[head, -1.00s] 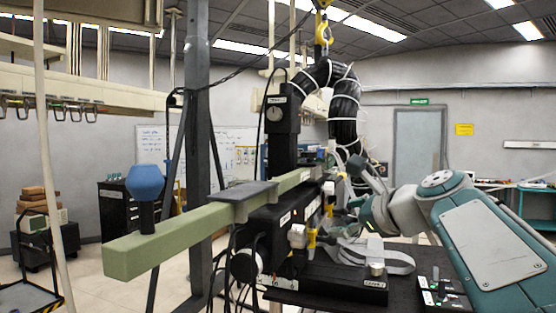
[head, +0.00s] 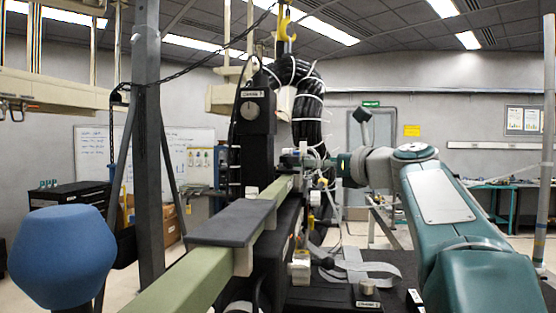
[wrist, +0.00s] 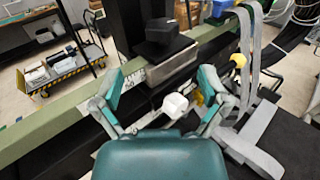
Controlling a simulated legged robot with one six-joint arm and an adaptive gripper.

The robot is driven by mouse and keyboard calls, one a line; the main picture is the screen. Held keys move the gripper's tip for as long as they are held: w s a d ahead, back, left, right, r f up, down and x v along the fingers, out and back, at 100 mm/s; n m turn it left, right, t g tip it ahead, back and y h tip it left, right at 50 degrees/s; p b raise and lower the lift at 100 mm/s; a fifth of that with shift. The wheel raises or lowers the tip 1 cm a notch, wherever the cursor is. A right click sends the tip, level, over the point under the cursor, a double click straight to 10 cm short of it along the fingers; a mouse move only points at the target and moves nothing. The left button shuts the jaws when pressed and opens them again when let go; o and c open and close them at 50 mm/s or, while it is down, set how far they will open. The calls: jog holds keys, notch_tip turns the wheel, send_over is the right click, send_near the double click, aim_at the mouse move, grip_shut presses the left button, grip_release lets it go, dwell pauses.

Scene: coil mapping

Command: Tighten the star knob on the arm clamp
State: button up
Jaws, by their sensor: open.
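In the wrist view, a small white lobed knob (wrist: 175,105) shows between and just below my gripper's fingertips. It may be the star knob, but its shape is too small to be sure. My gripper (wrist: 159,88) is open, with its two teal-padded fingers spread wide and nothing held. Whether the fingers touch anything cannot be told. Beyond them a black block (wrist: 165,36) sits above a grey metal bracket (wrist: 172,68) on the green beam (wrist: 60,126). In the head view, the green beam (head: 185,285) runs away from me, and my arm reaches in from the right.
A blue faceted block (head: 62,255) stands large at the lower left. A grey steel post (head: 148,150) rises behind the beam. Black hoses (head: 308,105) hang over the fixture. Grey straps (head: 365,270) lie on the black bench. A cart (wrist: 68,68) stands on the floor.

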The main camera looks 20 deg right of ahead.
aim_at(296, 159)
jog(key=x, duration=1)
jog(key=shift+w+f, duration=0.1)
jog(key=shift+w, duration=0.05)
jog(key=shift+d, duration=0.1)
jog(key=c, duration=1.2)
